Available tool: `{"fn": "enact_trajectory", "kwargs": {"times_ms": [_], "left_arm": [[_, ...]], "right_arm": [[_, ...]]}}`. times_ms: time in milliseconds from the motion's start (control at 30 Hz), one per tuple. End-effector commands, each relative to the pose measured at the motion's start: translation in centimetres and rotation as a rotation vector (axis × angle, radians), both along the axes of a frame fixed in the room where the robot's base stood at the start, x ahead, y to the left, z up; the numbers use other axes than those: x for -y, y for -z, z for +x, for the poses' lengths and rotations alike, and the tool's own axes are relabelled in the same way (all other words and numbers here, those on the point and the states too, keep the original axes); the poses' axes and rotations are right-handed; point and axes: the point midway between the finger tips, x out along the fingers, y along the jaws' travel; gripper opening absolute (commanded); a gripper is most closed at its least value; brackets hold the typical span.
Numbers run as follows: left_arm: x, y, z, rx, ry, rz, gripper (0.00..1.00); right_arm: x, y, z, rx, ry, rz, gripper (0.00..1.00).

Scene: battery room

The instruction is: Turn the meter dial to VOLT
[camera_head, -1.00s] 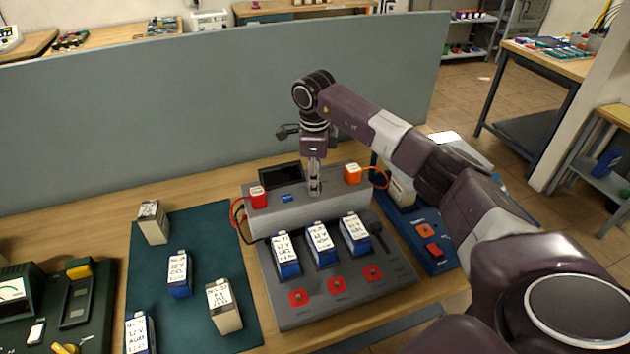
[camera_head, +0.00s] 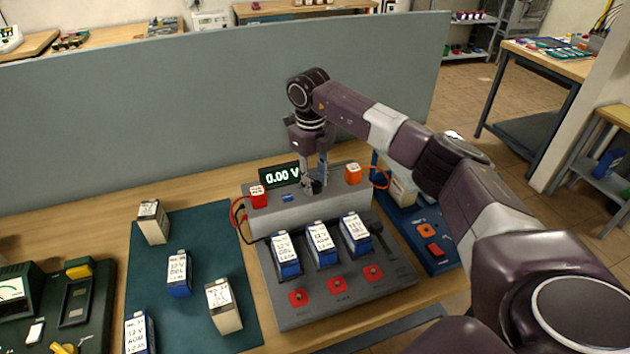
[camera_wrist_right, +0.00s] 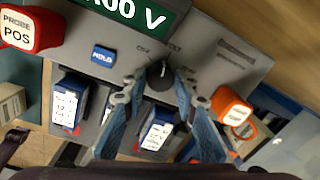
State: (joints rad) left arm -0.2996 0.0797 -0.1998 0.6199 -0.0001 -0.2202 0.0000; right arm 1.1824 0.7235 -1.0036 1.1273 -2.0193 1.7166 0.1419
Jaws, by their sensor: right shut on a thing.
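The small black dial (camera_wrist_right: 159,74) is on the meter's top, with a light pointer mark. My right gripper (camera_head: 315,183) comes down over the dial and is shut on it, one finger on each side. In the head view the fingers partly hide the dial. My left gripper is not in view.
A red POS probe (camera_head: 258,196) and an orange probe (camera_head: 353,173) stand on the meter beside my gripper. A blue HOLD button (camera_wrist_right: 103,56) is close by. Several batteries stand in front and on the green mat (camera_head: 205,230). A grey partition (camera_head: 150,120) rises behind.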

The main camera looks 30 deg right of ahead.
Motion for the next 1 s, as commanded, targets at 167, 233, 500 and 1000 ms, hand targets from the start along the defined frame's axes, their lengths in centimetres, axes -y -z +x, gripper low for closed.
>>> {"fn": "enact_trajectory", "kwargs": {"times_ms": [167, 233, 500, 1000], "left_arm": [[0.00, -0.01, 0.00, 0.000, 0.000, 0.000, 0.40], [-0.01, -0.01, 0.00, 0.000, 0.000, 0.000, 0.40], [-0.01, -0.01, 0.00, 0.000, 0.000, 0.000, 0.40], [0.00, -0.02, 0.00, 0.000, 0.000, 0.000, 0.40]], "right_arm": [[0.03, -0.16, 0.14, 0.004, 0.097, -0.002, 0.02], [0.03, -0.17, 0.15, 0.004, 0.125, -0.002, 0.02], [0.04, -0.18, 0.17, 0.004, 0.180, -0.002, 0.02], [0.03, -0.20, 0.18, 0.005, 0.185, 0.000, 0.35]]}}
